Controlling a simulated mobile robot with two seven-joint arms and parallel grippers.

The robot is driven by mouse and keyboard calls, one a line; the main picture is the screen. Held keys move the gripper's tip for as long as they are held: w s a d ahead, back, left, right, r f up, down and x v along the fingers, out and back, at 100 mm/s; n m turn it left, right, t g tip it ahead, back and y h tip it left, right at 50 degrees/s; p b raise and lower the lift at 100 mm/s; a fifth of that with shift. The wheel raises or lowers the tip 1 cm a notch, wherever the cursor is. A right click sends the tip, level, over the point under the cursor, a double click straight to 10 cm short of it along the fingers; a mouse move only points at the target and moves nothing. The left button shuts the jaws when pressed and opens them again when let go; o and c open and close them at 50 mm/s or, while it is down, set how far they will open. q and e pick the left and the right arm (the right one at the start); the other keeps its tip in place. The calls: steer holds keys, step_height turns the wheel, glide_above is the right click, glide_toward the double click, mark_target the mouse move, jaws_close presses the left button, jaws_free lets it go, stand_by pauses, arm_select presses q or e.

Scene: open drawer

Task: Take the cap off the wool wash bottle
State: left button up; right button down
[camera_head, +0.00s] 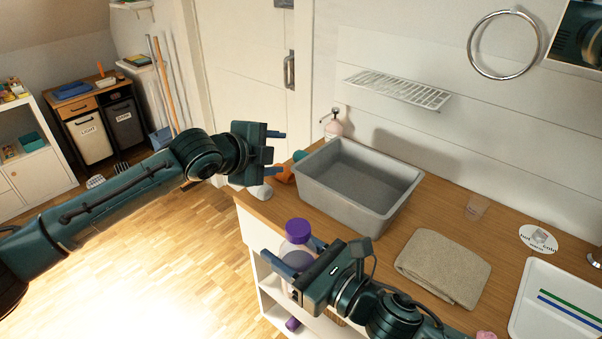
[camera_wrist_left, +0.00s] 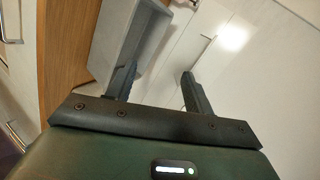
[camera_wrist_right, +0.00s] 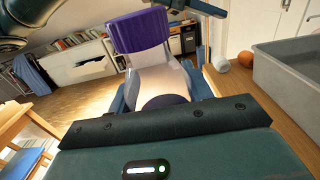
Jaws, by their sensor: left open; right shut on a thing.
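The wool wash bottle (camera_head: 297,257) has a pale, translucent body and a purple cap (camera_head: 298,230) seated on top. It is nearly upright near the counter's front-left edge. My right gripper (camera_head: 292,264) is shut around its body, below the cap. In the right wrist view the bottle (camera_wrist_right: 158,78) stands between the fingers with the purple cap (camera_wrist_right: 140,32) above them; its lower part is hidden. My left gripper (camera_head: 277,151) is open and empty, up and left of the bottle, apart from the cap. In the left wrist view its fingers are spread with nothing between them.
A grey basin (camera_head: 356,185) stands on the wooden counter (camera_head: 420,215) behind the bottle. A folded beige towel (camera_head: 444,266) and a white tray (camera_head: 558,304) lie to the right. An orange item (camera_head: 284,174) and a white item (camera_head: 260,191) are at the counter's left end.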

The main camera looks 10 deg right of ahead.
arm_select(q)
step_height(320, 180, up, 3)
steer(key=s+d+m+g+y, duration=0.2)
steer(key=s+d+m, duration=0.1)
steer(key=m, duration=0.2)
step_height(320, 180, up, 6)
steer(key=m+g+y, duration=0.6)
steer(key=m+y, duration=0.1)
steer(key=m, duration=0.9)
glide_above(301, 226)
steer(key=shift+w+d+r, duration=0.1)
steer(key=shift+w+d, duration=0.1)
steer(key=shift+w, duration=0.05)
steer(key=shift+s+a+m+g, duration=0.1)
steer(key=shift+s+m+g, duration=0.15)
steer(key=shift+m+g, duration=0.05)
steer(key=shift+f, duration=0.25)
step_height(301, 226, down, 7)
steer(key=shift+a+f, duration=0.1)
steer(key=shift+f, duration=0.05)
steer(key=shift+c, duration=0.3)
